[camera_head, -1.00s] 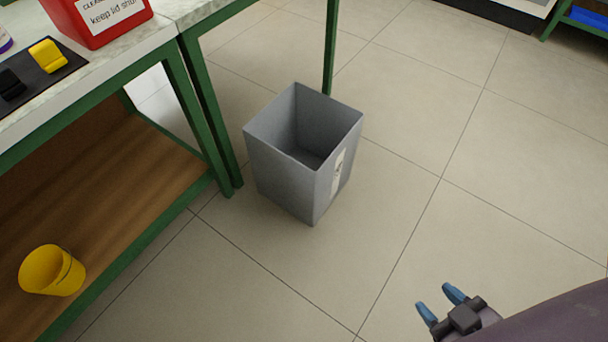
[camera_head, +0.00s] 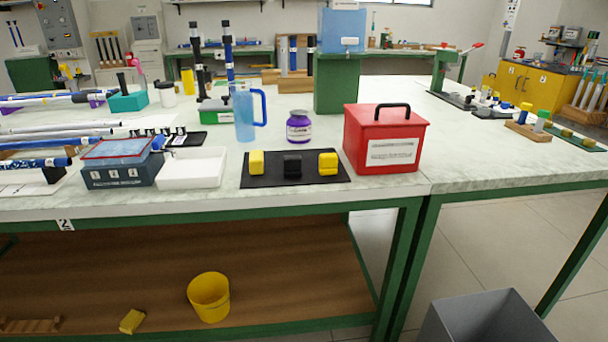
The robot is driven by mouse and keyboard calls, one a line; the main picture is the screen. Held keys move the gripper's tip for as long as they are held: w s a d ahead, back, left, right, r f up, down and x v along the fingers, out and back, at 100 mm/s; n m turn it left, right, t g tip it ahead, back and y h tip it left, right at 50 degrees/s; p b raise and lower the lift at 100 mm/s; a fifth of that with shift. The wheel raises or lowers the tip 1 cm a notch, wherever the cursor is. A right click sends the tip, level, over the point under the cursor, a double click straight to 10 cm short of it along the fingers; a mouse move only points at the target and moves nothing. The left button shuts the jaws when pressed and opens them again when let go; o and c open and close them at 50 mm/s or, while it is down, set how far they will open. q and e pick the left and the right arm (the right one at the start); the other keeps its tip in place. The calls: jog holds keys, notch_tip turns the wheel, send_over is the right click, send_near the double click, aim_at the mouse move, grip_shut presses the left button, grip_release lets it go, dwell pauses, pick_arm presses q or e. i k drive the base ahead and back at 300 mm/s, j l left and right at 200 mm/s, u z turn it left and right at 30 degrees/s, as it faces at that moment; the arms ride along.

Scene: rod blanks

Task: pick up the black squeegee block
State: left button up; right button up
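The black squeegee block (camera_head: 292,164) sits on a dark mat (camera_head: 262,182) near the front edge of the workbench. A yellow block (camera_head: 256,162) stands to its left and another yellow block (camera_head: 328,163) to its right, both on the same mat. Neither of my grippers shows in the head view now.
A red lidded box (camera_head: 385,138) stands right of the mat, a white tray (camera_head: 192,168) left of it. A purple-labelled jar (camera_head: 299,127) and a blue jug (camera_head: 246,112) stand behind. A grey bin (camera_head: 484,318) is on the floor at right. A yellow bucket (camera_head: 209,297) is on the lower shelf.

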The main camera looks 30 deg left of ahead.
aim_at(291, 165)
jog(key=u, duration=2.2)
jog(key=z, duration=1.4)
jog(key=l+u, duration=0.1)
jog(key=u, duration=0.65)
jog(key=i+l+u, duration=0.1)
jog(key=l+u, duration=0.6)
jog(key=i+l, duration=0.05)
jog(key=l, duration=0.05)
